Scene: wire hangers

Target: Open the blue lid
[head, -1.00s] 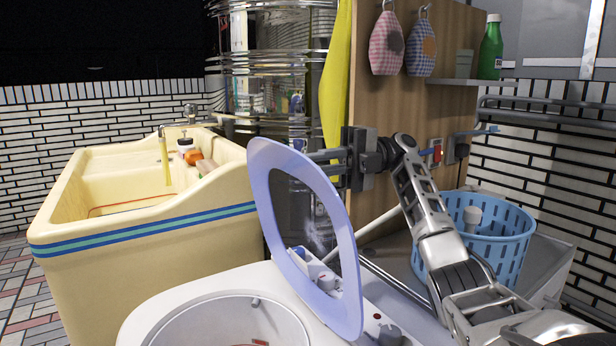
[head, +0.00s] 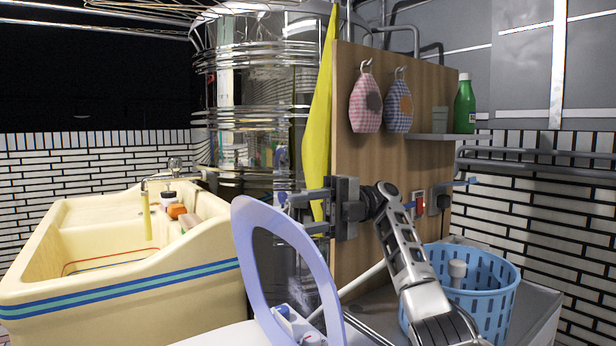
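The blue lid (head: 317,265) is a pale blue-lilac ring with an open middle. It stands raised and steeply tilted above the white washing machine (head: 225,336), at the bottom centre of the head view. My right gripper (head: 303,214) is just behind the upper right part of the lid's rim, its fingers pointing left. The two fingers show apart with a gap between them and nothing held. Whether a fingertip touches the lid is unclear. My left gripper is not in view. Most of the machine is below the picture.
A cream sink (head: 130,285) stands at the left. A wooden panel (head: 400,110) with hanging mitts and a yellow cloth (head: 319,120) is behind my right gripper. A blue basket (head: 485,295) stands right of my arm. A green bottle (head: 464,105) is on a small shelf.

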